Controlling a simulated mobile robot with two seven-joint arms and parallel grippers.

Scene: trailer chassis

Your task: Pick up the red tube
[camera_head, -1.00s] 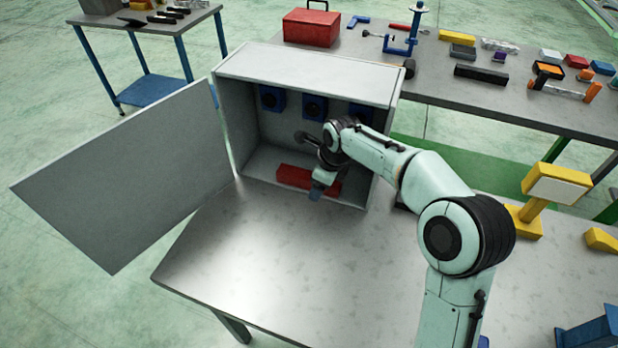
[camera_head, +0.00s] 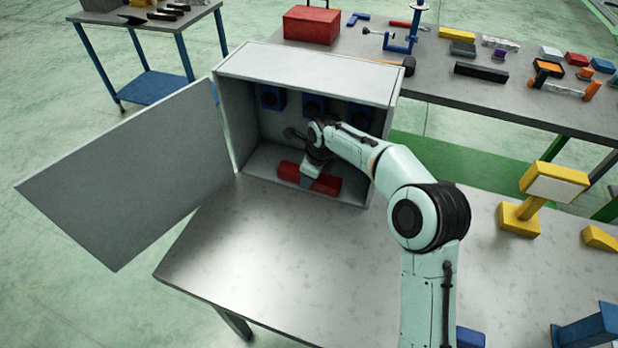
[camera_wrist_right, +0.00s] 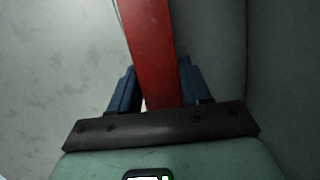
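The red tube (camera_head: 289,171) is a long red bar lying on the floor of the open grey cabinet (camera_head: 330,63), near its front. My right gripper (camera_head: 308,184) is at the tube's middle, hiding part of it. In the right wrist view the tube (camera_wrist_right: 152,45) runs between the two blue fingers of the right gripper (camera_wrist_right: 158,85). The fingers are apart, one on each side of the tube. A small light gap shows beside the left finger, so I see no firm grip. My left gripper is not in view.
The cabinet door (camera_head: 130,180) stands open to the left. Blue round-faced parts (camera_head: 314,105) sit on the cabinet's back wall. A yellow stand (camera_head: 540,195) is at the right, and a tool-covered table (camera_head: 450,92) is behind.

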